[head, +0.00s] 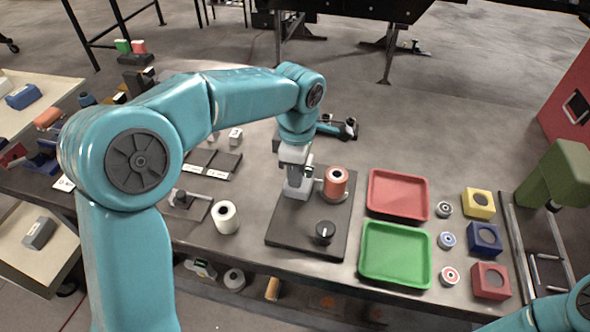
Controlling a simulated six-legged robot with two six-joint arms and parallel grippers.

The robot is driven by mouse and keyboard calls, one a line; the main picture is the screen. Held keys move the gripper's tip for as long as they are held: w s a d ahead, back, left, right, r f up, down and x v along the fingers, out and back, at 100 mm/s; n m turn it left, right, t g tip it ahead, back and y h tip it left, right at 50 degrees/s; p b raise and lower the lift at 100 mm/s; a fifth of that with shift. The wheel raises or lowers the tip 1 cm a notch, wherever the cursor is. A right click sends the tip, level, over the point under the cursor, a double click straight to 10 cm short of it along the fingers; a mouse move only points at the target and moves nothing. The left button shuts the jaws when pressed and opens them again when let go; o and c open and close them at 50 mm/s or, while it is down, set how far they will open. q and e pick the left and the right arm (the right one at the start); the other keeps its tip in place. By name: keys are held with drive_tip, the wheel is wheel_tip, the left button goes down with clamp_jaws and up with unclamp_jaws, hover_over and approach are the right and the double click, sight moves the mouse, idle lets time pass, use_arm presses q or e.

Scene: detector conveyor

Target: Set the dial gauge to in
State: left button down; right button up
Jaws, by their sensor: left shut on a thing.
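My left gripper (296,172) reaches down from above over the black base plate (285,236). It is shut on the dial gauge (297,189), a grey part at the back left of the plate. The gripper and wrist hide much of the gauge, and I cannot make out its face. A copper-red roll (335,183) stands upright on the plate just right of the gauge. A black knob (325,232) with a white mark sits near the plate's front. My right arm shows only at the bottom right corner; its gripper is out of view.
A red tray (397,172) and a green tray (366,256) lie right of the plate, both empty. Small rings and yellow, blue and red blocks (490,281) stand further right. A white roll (225,217) stands left of the plate.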

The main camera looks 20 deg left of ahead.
use_arm(q)
drive_tip(key=shift+d+r, duration=0.1)
drive_tip(key=shift+r, duration=0.05)
drive_tip(key=c, duration=1.2)
unclamp_jaws()
drive_tip(key=shift+o, duration=1.3)
drive_tip(key=shift+d, duration=0.1)
drive_tip(key=shift+r, duration=0.15)
wheel_tip(320, 180, up, 16)
drive_tip(key=p, duration=0.1)
drive_tip(key=shift+p, duration=0.35)
drive_tip(key=shift+s, duration=0.1)
